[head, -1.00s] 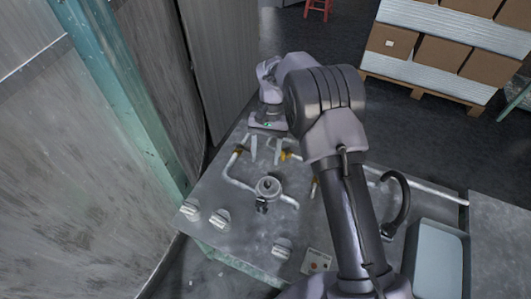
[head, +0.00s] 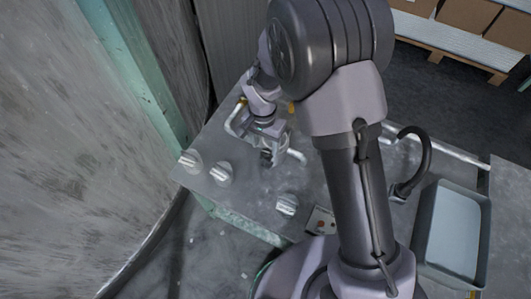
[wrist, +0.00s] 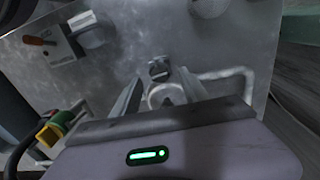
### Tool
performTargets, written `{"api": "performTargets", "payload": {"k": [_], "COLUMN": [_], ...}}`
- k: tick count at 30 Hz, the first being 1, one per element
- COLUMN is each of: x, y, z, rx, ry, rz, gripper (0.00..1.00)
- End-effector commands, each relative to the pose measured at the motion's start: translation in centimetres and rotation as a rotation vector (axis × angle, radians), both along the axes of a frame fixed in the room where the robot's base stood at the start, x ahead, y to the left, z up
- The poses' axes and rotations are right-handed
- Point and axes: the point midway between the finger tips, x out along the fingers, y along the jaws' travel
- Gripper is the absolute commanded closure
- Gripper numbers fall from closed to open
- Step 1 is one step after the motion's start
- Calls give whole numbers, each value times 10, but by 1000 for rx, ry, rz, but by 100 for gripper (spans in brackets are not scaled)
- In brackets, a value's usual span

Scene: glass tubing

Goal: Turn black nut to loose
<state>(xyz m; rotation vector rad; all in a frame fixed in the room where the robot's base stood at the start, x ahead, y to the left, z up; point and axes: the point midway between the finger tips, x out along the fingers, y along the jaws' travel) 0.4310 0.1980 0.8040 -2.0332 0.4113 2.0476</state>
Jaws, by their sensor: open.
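The black nut (wrist: 158,69) shows in the wrist view as a small dark piece on the far side of a round grey fitting (wrist: 165,96) on the metal bench. My gripper (wrist: 159,80) is open, with one finger on each side of the round fitting. The nut lies just past the fingertips, near the middle of the gap. I cannot tell whether either finger touches the fitting. In the head view my gripper (head: 268,152) points down over the fitting and mostly hides it and the nut.
White pipe (wrist: 235,72) runs right of the fitting in the wrist view. Knobs (head: 221,173) stand along the bench's near left edge. Bare bench lies between fitting and knobs.

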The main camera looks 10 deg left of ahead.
Motion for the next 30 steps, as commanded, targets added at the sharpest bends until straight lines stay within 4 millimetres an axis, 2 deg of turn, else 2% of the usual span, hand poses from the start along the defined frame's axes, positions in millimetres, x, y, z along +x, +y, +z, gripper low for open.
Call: {"api": "performTargets", "payload": {"k": [1, 4, 14, 17, 22, 23, 26, 30], "x": [0, 0, 0, 0, 0, 0, 0, -1], "y": [-1, -1, -1, -1, -1, -1, -1, -1], "z": [-14, -26, -31, -31, -31, -31, -30, -30], "rx": [-1, 0, 0, 0, 0, 0, 0, 0], "ry": [1, 1, 0, 0, 0, 0, 1, 1], "rz": [1, 0, 0, 0, 0, 0, 18, 127], "gripper": [48, 48, 48, 64, 97, 100, 100, 100]}}
